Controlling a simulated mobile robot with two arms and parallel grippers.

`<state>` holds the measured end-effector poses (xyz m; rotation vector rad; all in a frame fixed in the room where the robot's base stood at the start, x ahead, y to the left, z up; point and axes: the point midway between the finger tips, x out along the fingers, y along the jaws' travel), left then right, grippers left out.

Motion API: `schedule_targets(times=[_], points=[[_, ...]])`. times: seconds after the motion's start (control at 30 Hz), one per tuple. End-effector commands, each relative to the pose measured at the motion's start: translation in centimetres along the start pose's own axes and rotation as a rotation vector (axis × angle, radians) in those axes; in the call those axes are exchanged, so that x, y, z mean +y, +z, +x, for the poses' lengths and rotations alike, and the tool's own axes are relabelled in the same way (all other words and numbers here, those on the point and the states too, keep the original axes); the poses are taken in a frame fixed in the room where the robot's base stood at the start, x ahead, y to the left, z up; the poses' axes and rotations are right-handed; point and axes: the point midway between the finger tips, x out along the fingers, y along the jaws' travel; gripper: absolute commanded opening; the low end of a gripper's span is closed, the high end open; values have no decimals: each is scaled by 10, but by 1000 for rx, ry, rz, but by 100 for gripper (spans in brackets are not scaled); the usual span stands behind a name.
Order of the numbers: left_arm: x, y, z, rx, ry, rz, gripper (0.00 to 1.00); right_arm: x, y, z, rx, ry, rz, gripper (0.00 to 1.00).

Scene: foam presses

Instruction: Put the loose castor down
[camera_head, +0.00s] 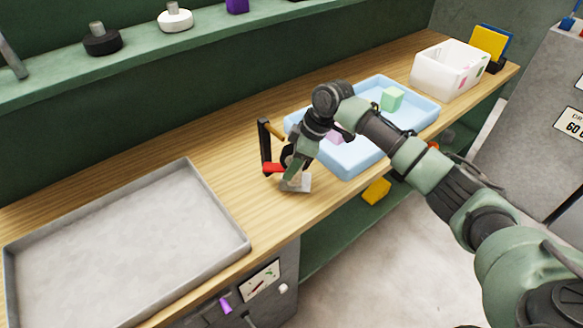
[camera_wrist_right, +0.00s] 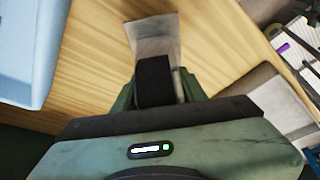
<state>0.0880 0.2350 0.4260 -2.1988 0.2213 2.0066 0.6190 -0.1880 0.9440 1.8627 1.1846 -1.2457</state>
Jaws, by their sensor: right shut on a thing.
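My right gripper (camera_head: 298,168) is over the wooden bench, between the grey tray and the blue tray, pointing down. It is shut on the loose castor, which has a grey metal plate (camera_head: 296,184) and a black wheel. In the right wrist view the black wheel (camera_wrist_right: 154,82) sits between the fingers of my gripper (camera_wrist_right: 158,92), and the plate points away from the gripper toward the wood. I cannot tell whether the plate touches the bench. My left gripper is not in view.
The blue tray (camera_head: 352,170) holds green and pink blocks. An empty grey tray (camera_head: 120,240) lies at left. A white bin (camera_head: 437,72) stands at the far right. Bare wood (camera_head: 235,160) shows between the trays.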

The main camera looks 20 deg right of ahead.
Motion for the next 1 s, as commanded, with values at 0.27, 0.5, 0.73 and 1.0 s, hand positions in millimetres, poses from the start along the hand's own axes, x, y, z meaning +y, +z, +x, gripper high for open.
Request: schedule_targets(times=[0.27,0.5,0.73,1.0], points=[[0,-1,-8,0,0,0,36,0,7,18,3,1,-1,0],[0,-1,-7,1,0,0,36,0,8,22,2,0,-1,0],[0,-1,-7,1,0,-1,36,-1,9,22,0,-1,0,64],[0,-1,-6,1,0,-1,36,0,8,15,1,1,-1,64]])
